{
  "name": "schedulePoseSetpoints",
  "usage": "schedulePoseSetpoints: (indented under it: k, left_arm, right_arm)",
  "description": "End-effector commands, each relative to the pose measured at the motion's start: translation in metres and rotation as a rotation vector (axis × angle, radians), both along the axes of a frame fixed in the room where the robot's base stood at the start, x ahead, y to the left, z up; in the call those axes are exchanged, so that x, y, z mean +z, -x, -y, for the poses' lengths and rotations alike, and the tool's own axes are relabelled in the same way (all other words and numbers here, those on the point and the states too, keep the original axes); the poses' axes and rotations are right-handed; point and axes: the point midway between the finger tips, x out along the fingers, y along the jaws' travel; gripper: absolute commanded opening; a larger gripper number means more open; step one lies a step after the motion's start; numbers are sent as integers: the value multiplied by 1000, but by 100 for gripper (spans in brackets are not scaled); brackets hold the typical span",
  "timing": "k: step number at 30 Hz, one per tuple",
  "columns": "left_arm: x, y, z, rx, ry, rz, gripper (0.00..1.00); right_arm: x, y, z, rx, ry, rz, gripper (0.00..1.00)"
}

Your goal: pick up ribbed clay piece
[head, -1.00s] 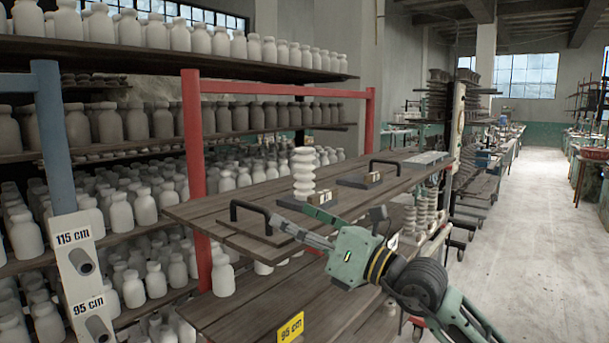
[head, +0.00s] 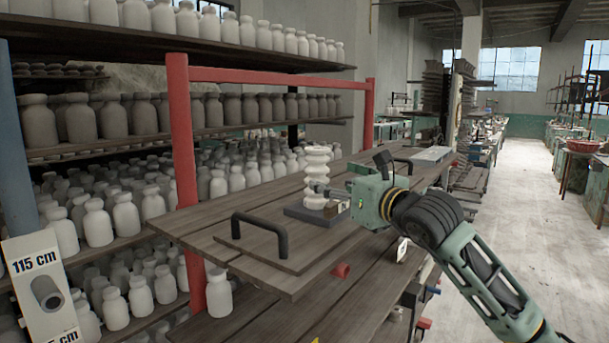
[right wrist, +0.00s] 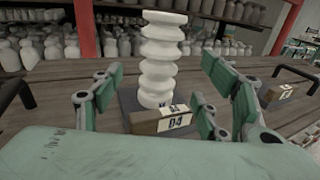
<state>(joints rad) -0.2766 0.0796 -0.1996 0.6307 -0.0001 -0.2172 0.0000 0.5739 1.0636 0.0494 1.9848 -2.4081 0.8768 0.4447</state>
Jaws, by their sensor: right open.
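The ribbed clay piece (head: 317,165) is white and stands upright on a dark base plate (head: 303,215) on the wooden shelf top. In the right wrist view the ribbed clay piece (right wrist: 160,60) rises between and beyond my open fingers, with a block labelled 04 (right wrist: 162,121) in front of its foot. My right gripper (head: 325,190) is open at the piece's right side in the head view; it also shows in the right wrist view (right wrist: 160,95). I cannot tell whether a finger touches the piece. My left gripper is not in view.
A board with a black handle (head: 262,228) lies at the near left of the wooden shelf top (head: 190,220). A red post (head: 184,150) stands left of it. Shelves of pale bottles (head: 120,215) fill the left. The floor at right (head: 540,190) is clear.

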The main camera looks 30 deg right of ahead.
Motion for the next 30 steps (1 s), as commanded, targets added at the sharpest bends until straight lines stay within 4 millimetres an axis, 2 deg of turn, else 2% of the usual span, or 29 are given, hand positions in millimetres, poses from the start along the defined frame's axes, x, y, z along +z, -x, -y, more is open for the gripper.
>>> schedulePoseSetpoints:
  k: [4,9,13,17,21,26,30]
  left_arm:
    - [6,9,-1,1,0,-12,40]
    - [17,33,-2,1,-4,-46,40]
    - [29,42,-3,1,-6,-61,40]
    - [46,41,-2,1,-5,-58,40]
    - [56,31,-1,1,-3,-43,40]
    - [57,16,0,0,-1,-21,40]
    - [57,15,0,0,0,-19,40]
  right_arm:
    - [2,-7,0,1,-2,0,68]
    - [4,-26,0,1,-2,-1,68]
    - [8,-39,0,1,-2,-1,68]
    - [12,-56,0,2,-3,-1,68]
    - [10,-73,0,2,-3,0,68]
    - [6,-79,0,2,0,1,68]
    - [6,-78,0,2,0,1,68]
